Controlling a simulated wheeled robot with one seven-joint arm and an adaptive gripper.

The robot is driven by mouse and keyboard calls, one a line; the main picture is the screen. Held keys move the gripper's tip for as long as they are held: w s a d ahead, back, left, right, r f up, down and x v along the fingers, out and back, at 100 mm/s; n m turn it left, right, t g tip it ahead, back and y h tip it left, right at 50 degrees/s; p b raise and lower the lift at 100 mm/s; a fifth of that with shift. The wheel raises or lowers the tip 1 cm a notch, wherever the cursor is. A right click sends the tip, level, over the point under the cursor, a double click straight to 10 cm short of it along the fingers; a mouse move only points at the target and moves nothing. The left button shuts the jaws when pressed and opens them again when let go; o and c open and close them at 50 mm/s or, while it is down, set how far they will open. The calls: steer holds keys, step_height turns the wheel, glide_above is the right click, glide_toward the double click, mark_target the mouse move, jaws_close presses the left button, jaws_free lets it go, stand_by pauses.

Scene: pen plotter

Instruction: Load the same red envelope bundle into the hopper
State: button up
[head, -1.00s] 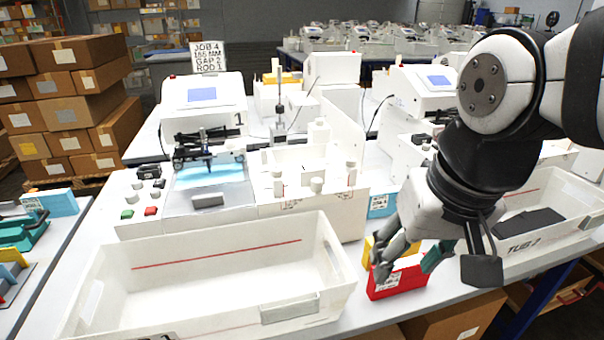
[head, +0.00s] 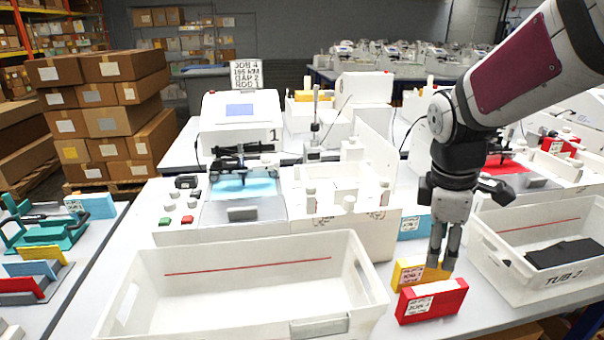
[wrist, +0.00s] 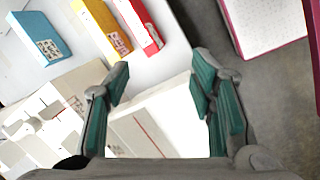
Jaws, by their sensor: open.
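The red envelope bundle (head: 432,300) stands on the table to the right of the near tub, in front of a yellow bundle (head: 410,272). My gripper (head: 440,265) points down just behind the red bundle in the head view, fingers apart from it as far as I can tell. In the wrist view my gripper (wrist: 162,75) is open with teal pads and nothing between them; the red bundle (wrist: 137,26) lies beyond the fingers at the top, beside the yellow one (wrist: 100,30). A white open bay on machine 1, likely the hopper (head: 375,150), stands behind the tub.
A large white tub (head: 240,290) fills the table front. Tub 2 (head: 490,240) stands right of my gripper with a dark item inside. A blue bundle (head: 412,226) stands behind the yellow one. Machine 1's control panel (head: 180,205) is at left.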

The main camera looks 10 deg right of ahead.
mark_target(436, 287)
steer(key=w+d+f+n, duration=0.2)
steer(key=f, duration=0.3)
steer(key=w+d+f+n, duration=0.2)
steer(key=d+f, duration=0.1)
steer(key=f, duration=0.3)
steer(key=w+d+f+n+g+b, duration=0.1)
steer(key=w+d+f+n, duration=0.1)
steer(key=f, duration=0.4)
steer(key=shift+d, duration=0.15)
steer(key=shift+y, duration=0.3)
steer(key=f, duration=0.3)
steer(key=d+f, duration=0.1)
steer(key=f, duration=0.1)
steer(key=shift+w+b, duration=0.1)
steer(key=shift+b, duration=0.3)
jaws_close()
